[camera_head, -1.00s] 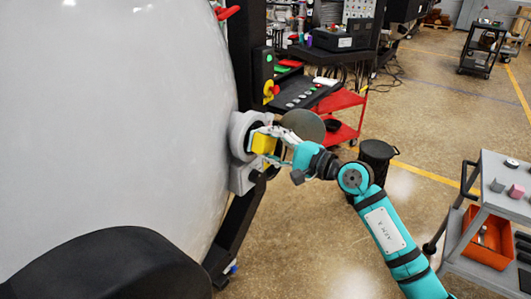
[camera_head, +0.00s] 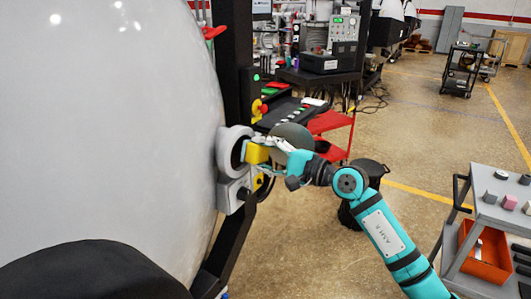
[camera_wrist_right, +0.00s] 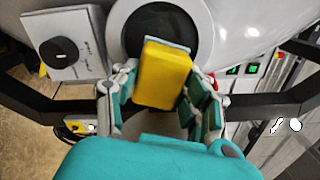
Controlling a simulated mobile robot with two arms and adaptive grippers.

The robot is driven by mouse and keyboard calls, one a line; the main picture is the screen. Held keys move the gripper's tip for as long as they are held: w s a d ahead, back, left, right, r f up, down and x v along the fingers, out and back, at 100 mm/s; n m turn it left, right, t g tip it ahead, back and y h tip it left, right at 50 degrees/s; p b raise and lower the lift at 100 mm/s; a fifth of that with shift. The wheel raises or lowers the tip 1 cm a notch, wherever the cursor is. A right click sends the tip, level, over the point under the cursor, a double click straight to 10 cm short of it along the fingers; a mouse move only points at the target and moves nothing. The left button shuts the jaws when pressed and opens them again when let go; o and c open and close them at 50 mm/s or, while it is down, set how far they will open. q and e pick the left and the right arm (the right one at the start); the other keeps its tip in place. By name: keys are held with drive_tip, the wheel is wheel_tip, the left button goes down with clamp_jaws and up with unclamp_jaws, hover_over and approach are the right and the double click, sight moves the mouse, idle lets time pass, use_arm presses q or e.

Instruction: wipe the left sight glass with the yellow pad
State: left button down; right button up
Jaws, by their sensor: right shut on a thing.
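The yellow pad (camera_head: 256,154) is held in my right gripper (camera_head: 268,150), directly in front of the round sight glass. The sight glass has a pale grey ring (camera_head: 225,146) on the side of the big white furnace shell. In the right wrist view the dark glass (camera_wrist_right: 135,32) shows inside its ring (camera_wrist_right: 202,28), and the pad (camera_wrist_right: 163,75) overlaps the lower part of the glass. My right gripper (camera_wrist_right: 162,84) has a finger on either side of the pad. I cannot tell whether the pad touches the glass. My left gripper is not in view.
A grey box with a black knob (camera_wrist_right: 60,50) sits beside the ring. A round grey disc (camera_head: 293,137) stands behind my right gripper. A control panel (camera_head: 285,115), a red cart (camera_head: 332,123) and a black bin (camera_head: 370,172) are beyond. A grey trolley (camera_head: 490,212) stands right.

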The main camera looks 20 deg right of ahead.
sight(233, 160)
drive_tip(key=shift+s+a+r+p, duration=0.15)
drive_tip(key=shift+s+a+p, duration=0.3)
drive_tip(key=shift+s+a, duration=0.5)
drive_tip(key=shift+s+a+p, duration=0.3)
drive_tip(key=shift+a+p, duration=0.1)
drive_tip(key=shift+a, duration=0.1)
drive_tip(key=shift+s+a+p, duration=0.25)
drive_tip(key=shift+a+p, duration=0.1)
drive_tip(key=shift+a, duration=0.1)
drive_tip(key=shift+s+a, duration=0.45)
drive_tip(key=shift+a, duration=0.1)
drive_tip(key=shift+s+d+f, duration=0.3)
drive_tip(key=shift+s+d, duration=0.25)
drive_tip(key=b+v, duration=0.2)
drive_tip(key=v, duration=0.2)
drive_tip(key=shift+s+d+r, duration=0.1)
drive_tip(key=shift+d+r, duration=0.05)
drive_tip(key=shift+r, duration=0.05)
